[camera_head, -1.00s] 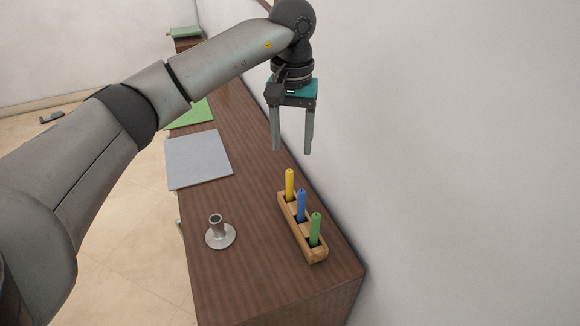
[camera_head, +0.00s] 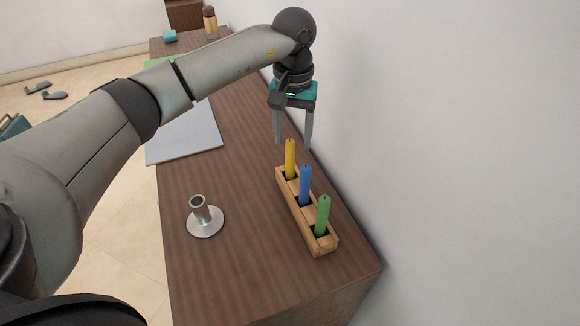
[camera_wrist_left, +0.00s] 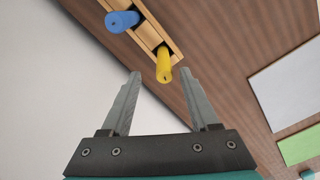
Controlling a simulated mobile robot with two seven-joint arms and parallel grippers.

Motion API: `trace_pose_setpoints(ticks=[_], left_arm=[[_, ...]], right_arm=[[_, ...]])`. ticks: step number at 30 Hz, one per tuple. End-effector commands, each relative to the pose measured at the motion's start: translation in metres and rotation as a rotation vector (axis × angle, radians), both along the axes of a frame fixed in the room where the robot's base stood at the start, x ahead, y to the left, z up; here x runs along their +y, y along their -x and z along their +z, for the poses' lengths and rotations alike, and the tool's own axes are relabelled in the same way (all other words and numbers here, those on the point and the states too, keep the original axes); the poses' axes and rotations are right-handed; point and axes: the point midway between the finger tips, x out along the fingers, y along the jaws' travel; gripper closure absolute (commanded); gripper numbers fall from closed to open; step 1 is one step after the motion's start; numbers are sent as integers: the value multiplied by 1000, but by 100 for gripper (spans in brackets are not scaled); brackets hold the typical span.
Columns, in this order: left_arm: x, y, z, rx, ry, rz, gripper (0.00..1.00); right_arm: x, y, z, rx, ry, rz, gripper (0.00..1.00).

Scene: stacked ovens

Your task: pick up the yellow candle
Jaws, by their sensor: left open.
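The yellow candle (camera_head: 290,158) stands upright in the far slot of a wooden holder (camera_head: 310,232) on the brown cabinet top. The blue candle (camera_head: 305,184) stands in the middle slot and the green candle (camera_head: 323,214) in the near slot. My left gripper (camera_head: 293,146) points down, open and empty, just beyond and around the level of the yellow candle's top. In the left wrist view the yellow candle (camera_wrist_left: 163,64) shows ahead of the open fingers (camera_wrist_left: 164,75), near the gap between them, with the blue candle (camera_wrist_left: 122,21) to its left. My right gripper is not in view.
A metal candlestick (camera_head: 204,218) stands left of the holder. A grey sheet (camera_head: 185,143) lies farther back, partly behind my arm. The white wall (camera_head: 450,150) rises close on the right. The wood between candlestick and holder is clear.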

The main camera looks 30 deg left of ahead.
Motion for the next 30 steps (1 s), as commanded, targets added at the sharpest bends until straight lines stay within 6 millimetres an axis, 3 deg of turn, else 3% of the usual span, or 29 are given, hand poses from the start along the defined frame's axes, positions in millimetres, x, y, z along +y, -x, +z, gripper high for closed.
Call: trace_pose_setpoints(ticks=[3,10,18,27,30], left_arm=[[0,0,-17,0,1,2,38],[2,0,-32,1,1,1,38],[5,1,-71,1,1,0,38],[6,0,-75,-1,1,1,38],[6,0,-75,-1,1,1,49]], right_arm=[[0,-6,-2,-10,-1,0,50],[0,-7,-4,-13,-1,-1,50],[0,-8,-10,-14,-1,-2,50],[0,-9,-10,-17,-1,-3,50],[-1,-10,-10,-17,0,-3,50]])
